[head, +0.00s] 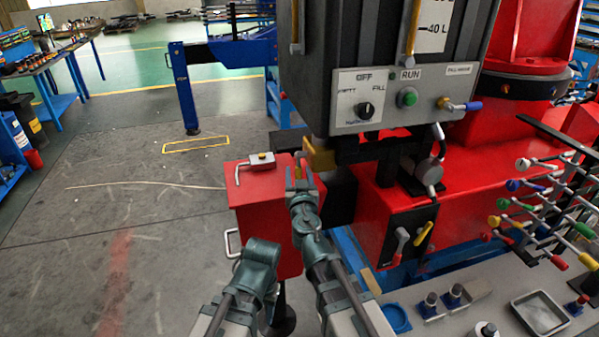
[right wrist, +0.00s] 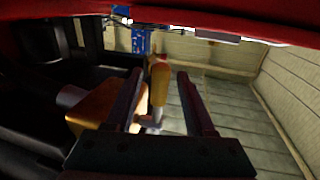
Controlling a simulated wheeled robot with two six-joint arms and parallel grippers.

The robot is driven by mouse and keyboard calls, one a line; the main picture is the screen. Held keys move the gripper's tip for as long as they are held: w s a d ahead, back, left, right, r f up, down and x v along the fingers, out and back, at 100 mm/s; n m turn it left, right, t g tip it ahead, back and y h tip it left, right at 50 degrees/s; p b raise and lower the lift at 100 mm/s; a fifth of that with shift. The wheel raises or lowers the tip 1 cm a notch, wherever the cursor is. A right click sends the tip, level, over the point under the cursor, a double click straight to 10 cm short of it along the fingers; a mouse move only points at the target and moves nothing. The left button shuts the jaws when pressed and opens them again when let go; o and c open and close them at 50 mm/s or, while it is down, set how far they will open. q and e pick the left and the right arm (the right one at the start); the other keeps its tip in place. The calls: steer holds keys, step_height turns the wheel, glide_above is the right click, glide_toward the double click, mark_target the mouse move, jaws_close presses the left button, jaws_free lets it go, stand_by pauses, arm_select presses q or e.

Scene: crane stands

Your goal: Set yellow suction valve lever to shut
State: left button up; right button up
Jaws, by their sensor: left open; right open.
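A yellow valve body (head: 320,155) sits under the dark tank. In the right wrist view the valve body (right wrist: 95,108) is left of my fingers. The yellow lever (right wrist: 158,82) stands upright in that view, in the gap between my right gripper's two fingers (right wrist: 170,100). The fingers are apart, with a gap beside the lever. In the head view my right gripper (head: 299,178) reaches up to the valve from below, partly covering the lever. My left gripper (head: 264,262) is lower left, in front of the red box, away from the valve; its fingers are hard to make out.
A red box (head: 265,190) with a small control on top stands left of the valve. The tank's control panel (head: 368,95) is above right. Another yellow lever (head: 423,234) and a red-tipped one (head: 399,245) are on a black plate. Open floor (head: 120,230) lies left.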

steer(key=shift+s, duration=0.1)
jaws_close()
stand_by(1.3)
